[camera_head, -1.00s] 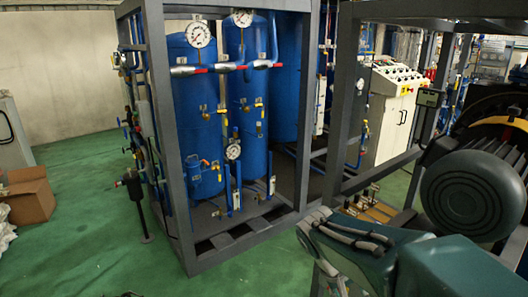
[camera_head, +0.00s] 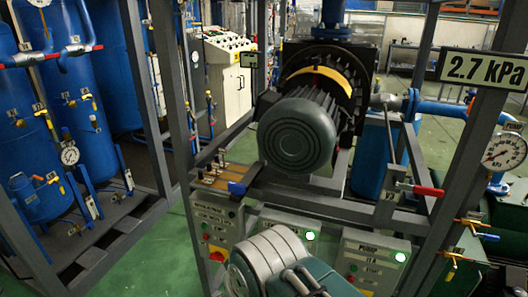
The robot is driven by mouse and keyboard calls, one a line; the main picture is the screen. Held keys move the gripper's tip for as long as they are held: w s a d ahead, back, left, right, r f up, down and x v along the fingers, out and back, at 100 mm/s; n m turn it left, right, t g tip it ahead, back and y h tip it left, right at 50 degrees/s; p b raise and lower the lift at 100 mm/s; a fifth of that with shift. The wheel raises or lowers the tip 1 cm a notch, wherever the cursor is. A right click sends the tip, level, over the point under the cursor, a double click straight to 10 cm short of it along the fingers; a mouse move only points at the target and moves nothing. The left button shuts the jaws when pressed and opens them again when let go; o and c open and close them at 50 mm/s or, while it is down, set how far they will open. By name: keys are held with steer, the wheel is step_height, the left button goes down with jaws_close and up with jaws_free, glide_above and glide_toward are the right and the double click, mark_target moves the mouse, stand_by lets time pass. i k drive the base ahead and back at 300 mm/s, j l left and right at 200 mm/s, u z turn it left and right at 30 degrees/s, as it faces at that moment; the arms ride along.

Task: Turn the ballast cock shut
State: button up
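I cannot tell which valve is the ballast cock. Candidates in view are a red-handled valve (camera_head: 428,191) right of the motor, a blue handle (camera_head: 237,188) on the rail in front of the motor, and brass valves with a blue lever (camera_head: 486,237) at the lower right. Their labels are too small to read. My teal and grey arm shows at the bottom middle, in front of the control boxes. My gripper is not in view.
A large motor (camera_head: 297,133) sits on a grey frame behind my arm. Below it are control boxes (camera_head: 372,262), some with green lamps. A gauge (camera_head: 504,152) hangs under a "2.7 kPa" sign (camera_head: 484,68). Blue tanks (camera_head: 92,105) stand at left. Green floor (camera_head: 150,255) shows between.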

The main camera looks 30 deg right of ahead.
mark_target(490, 236)
steer(key=z, duration=1.05)
steer(key=l+z, duration=0.1)
steer(key=z, duration=0.65)
steer(key=i+z, duration=0.1)
steer(key=z, duration=0.3)
steer(key=l+z, duration=0.1)
steer(key=z, duration=0.3)
steer(key=i+z, duration=0.2)
steer(key=i+l, duration=0.05)
steer(key=i, duration=0.05)
